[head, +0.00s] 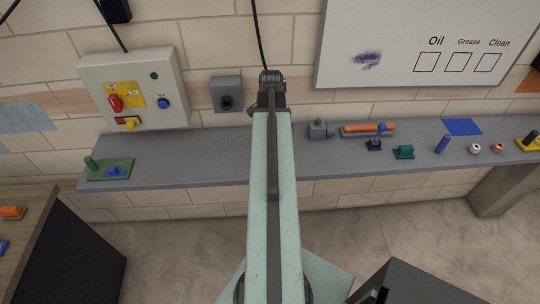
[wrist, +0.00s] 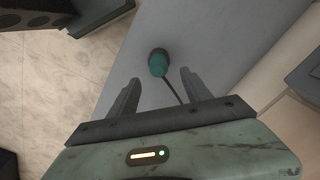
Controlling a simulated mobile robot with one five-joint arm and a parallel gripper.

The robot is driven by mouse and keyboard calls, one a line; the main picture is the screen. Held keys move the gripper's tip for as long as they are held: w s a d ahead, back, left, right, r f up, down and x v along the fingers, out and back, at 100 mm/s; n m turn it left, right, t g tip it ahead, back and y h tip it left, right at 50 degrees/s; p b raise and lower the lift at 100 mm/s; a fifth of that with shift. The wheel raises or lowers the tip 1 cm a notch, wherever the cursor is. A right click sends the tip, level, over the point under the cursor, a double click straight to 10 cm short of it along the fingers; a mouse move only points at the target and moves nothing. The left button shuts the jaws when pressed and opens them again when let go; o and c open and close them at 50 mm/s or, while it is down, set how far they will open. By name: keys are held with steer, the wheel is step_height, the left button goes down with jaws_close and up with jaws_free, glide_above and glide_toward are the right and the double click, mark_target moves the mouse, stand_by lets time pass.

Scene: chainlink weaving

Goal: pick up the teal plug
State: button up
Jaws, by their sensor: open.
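The teal plug (wrist: 158,63) shows in the wrist view, with a dark rounded end and a thin dark cable running from it down between the fingers. My gripper (wrist: 157,90) is open, with one finger to each side of the cable. The plug's body appears just beyond the fingertips, roughly centred, and nothing is held. I cannot tell whether the plug rests on the grey shelf (wrist: 205,35) or hangs above it. In the head view my arm covers that part of the shelf, and I cannot make out the plug there.
In the head view, a control box (head: 135,88) and a grey socket (head: 226,93) are on the wall left of my arm. A green board (head: 110,170) lies on the shelf's left end. A small teal block (head: 403,152) and several other items stand along the right.

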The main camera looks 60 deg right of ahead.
step_height(320, 180, down, 8)
steer(key=b, duration=0.6)
steer(key=shift+a+r+b, duration=0.15)
steer(key=shift+r+b, duration=0.05)
steer(key=shift+b, duration=0.15)
steer(key=shift+r, duration=0.2)
jaws_close()
step_height(320, 180, up, 10)
steer(key=p, duration=1)
steer(key=shift+s+r+p, duration=0.1)
steer(key=shift+r+p, duration=0.05)
steer(key=shift+p, duration=0.15)
